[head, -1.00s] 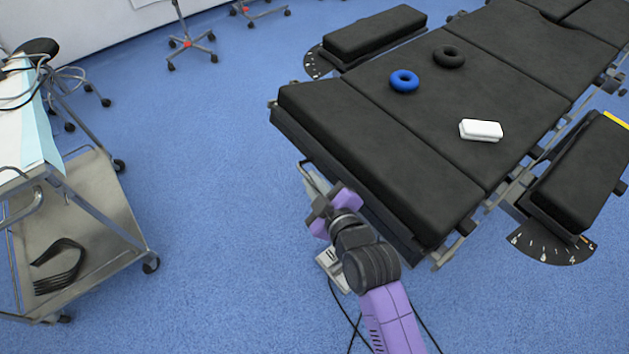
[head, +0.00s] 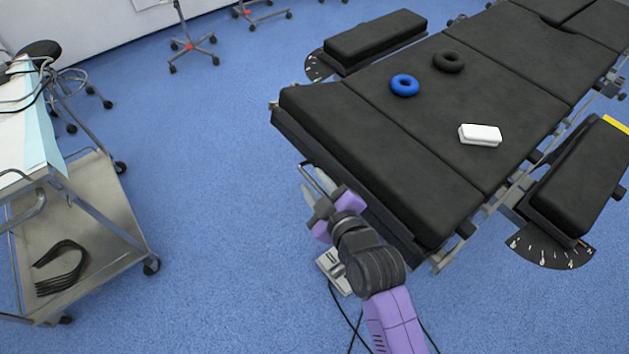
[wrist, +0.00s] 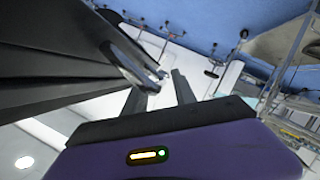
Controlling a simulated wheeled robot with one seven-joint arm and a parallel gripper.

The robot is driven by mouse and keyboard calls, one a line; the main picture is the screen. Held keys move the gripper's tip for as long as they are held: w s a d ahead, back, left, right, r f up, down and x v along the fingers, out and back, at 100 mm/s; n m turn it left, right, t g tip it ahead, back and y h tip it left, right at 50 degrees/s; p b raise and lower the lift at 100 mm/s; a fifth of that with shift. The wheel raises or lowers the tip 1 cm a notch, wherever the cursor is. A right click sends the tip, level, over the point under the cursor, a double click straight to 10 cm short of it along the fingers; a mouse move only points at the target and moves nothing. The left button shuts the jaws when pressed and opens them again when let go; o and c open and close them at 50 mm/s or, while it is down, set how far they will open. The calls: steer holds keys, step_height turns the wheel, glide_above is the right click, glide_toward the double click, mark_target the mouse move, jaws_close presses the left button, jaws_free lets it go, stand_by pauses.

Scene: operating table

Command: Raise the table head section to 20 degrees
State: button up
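The table's head section (head: 365,160) is the black padded end of the operating table nearest me. It looks about level with the pad behind it; its exact angle cannot be read. A metal bar handle (head: 317,179) sticks out from its end edge, and it shows in the wrist view as a dark-and-grey loop (wrist: 125,62). My gripper (head: 310,192) is at this handle, below the pad's edge. In the wrist view my gripper's two fingers (wrist: 165,90) are apart, with the handle's end close to the left finger. I cannot tell whether they touch.
A blue ring (head: 404,85), a black ring (head: 448,60) and a white block (head: 480,135) lie on the table's middle section. Padded arm boards (head: 375,35) flank it. A steel trolley (head: 110,220) stands left, with open blue floor between. A pedal with cables (head: 335,270) lies below my arm.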

steer(key=v, duration=0.7)
stand_by(0.5)
steer(key=r, duration=0.1)
steer(key=r+m+t, duration=0.1)
steer(key=w+d+r+m, duration=0.1)
steer(key=shift+d+r+t, duration=0.1)
steer(key=shift+r+t, duration=0.15)
steer(key=shift+t, duration=0.05)
steer(key=s+d+r+m+h+p, duration=0.1)
steer(key=s+d, duration=0.4)
steer(key=s, duration=0.5)
steer(key=s+d+r+m+h+p, duration=0.1)
steer(key=s+d+r+m+h, duration=0.2)
steer(key=s, duration=0.8)
steer(key=s+d+r+m+h+p, duration=0.1)
steer(key=s+d+m, duration=0.5)
steer(key=s, duration=0.5)
steer(key=shift+d+r+h, duration=0.4)
steer(key=shift+d, duration=0.65)
